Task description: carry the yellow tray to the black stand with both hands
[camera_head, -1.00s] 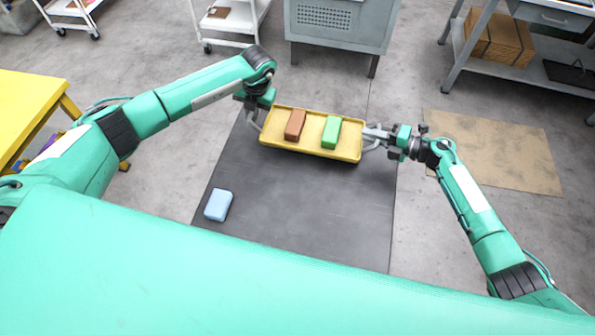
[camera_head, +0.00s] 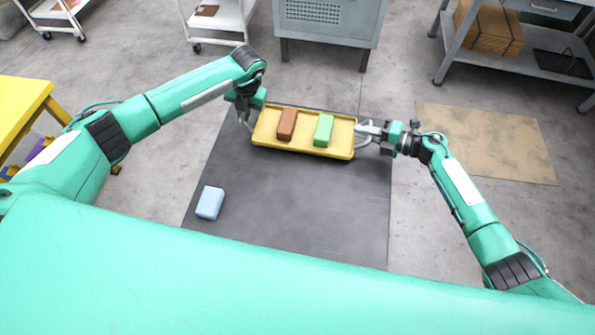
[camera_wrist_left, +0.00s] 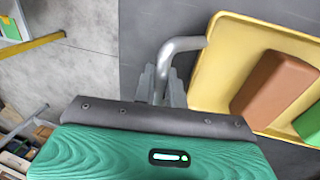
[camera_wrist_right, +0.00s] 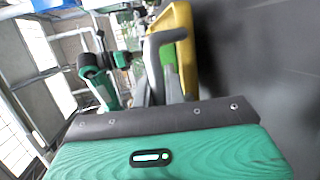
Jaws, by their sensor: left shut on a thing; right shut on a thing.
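The yellow tray (camera_head: 304,133) is level, at the far part of a flat black surface (camera_head: 290,195), which may be the black stand. It carries a brown block (camera_head: 287,124) and a green block (camera_head: 324,130). I cannot tell whether the tray touches the surface. My left gripper (camera_head: 246,113) is shut on the grey handle at the tray's left end; the handle shows in the left wrist view (camera_wrist_left: 184,45). My right gripper (camera_head: 367,133) is shut on the handle at the right end, also seen in the right wrist view (camera_wrist_right: 156,45).
A light blue block (camera_head: 210,202) lies on the black surface at the near left. A yellow table (camera_head: 22,105) stands at the left. A grey cabinet (camera_head: 330,30) and white cart (camera_head: 222,22) stand behind. A tan mat (camera_head: 488,145) lies on the right floor.

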